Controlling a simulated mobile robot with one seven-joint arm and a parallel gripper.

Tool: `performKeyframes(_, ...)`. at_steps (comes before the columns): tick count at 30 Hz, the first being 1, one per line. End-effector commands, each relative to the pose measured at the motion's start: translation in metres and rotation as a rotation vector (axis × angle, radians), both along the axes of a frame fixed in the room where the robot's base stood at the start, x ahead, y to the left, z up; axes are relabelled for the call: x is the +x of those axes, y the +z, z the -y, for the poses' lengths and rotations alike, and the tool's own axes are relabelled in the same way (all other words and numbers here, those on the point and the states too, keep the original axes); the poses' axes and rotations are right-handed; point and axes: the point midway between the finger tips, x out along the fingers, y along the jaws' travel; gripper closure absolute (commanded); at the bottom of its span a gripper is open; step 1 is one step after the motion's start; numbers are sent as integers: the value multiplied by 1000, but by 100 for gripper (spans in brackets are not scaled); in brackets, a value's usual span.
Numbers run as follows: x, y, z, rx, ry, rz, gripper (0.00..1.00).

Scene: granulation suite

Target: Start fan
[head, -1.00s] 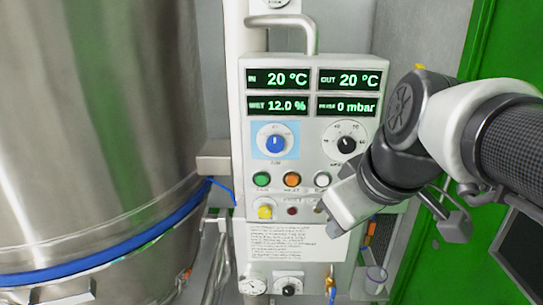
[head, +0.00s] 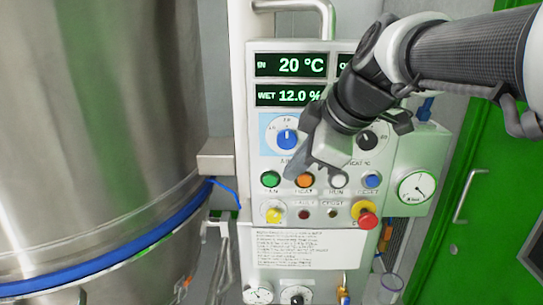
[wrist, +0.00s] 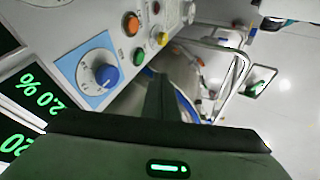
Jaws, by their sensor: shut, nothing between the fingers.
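The control panel (head: 262,215) stands upright in the head view. Its green button (head: 270,179), with a small label that seems to read FAN, is at the left of the button row and is unlit as far as I can tell. The green button also shows in the wrist view (wrist: 138,55). My gripper (head: 291,177) is shut and empty, its tip pointing down and left beside the orange button (head: 304,180), just right of the green one. I cannot tell how far the tip stands off the panel. In the wrist view my fingers (wrist: 160,84) lie below the green button.
A blue knob (head: 287,139) sits above the buttons. White (head: 338,181) and blue (head: 372,181) buttons continue the row. A large steel vessel (head: 100,110) fills the left; a handle (head: 295,5) juts out above the panel.

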Motion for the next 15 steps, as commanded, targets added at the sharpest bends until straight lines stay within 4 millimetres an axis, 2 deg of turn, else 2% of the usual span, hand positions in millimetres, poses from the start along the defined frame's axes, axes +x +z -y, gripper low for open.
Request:
performKeyframes(5, 10, -19, -8, 0, 1, -6, 100)
performKeyframes(15, 45, -77, -34, 1, 0, -7, 100)
